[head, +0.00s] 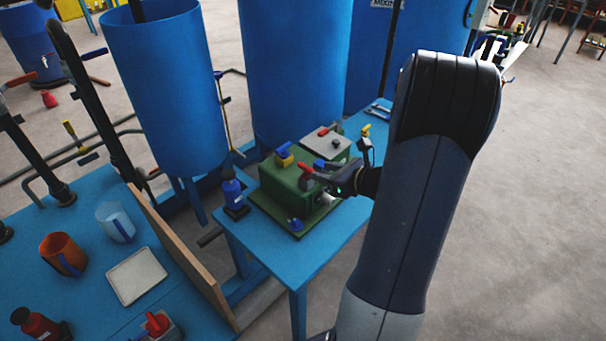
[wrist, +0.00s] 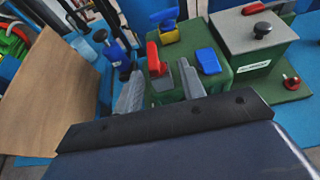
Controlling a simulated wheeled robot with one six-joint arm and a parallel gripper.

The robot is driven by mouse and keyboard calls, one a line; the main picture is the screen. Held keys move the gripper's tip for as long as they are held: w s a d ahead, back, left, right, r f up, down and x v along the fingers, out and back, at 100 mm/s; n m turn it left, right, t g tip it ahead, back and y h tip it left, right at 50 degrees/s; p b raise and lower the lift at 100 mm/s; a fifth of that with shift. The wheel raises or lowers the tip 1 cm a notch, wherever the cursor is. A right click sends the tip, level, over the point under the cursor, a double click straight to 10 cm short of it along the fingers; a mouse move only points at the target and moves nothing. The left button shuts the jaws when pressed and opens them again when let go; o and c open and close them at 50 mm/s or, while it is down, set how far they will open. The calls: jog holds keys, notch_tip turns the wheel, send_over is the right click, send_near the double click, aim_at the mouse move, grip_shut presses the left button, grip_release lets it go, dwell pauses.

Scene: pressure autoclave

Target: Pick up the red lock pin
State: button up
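In the wrist view the red pin (wrist: 154,60) stands just beyond and between my two grey fingertips. My gripper (head: 321,178) reaches in from the right, close to the pin in the head view. In the wrist view my gripper (wrist: 160,88) is open, with one finger on each side of the pin's line. I see no clear contact. The pin's lower end is partly hidden.
A blue-and-yellow piece (wrist: 168,30) and a blue block (wrist: 207,61) sit near the pin. A grey box with a black knob (wrist: 262,30) is to the right, with a red knob (wrist: 291,82) beside it. A blue bottle (head: 231,190) stands left on the blue table (head: 284,262).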

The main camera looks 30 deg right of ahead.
aim_at(303, 169)
jog(key=shift+a+p+x, duration=0.15)
jog(key=shift+x, duration=1.25)
jog(key=shift+a+p+x, duration=0.15)
jog(key=shift+x, duration=1.25)
jog(key=shift+a+p+x, duration=0.15)
jog(key=shift+a+x, duration=0.05)
jog(key=shift+x, duration=1.2)
jog(key=shift+s, duration=0.15)
grip_shut()
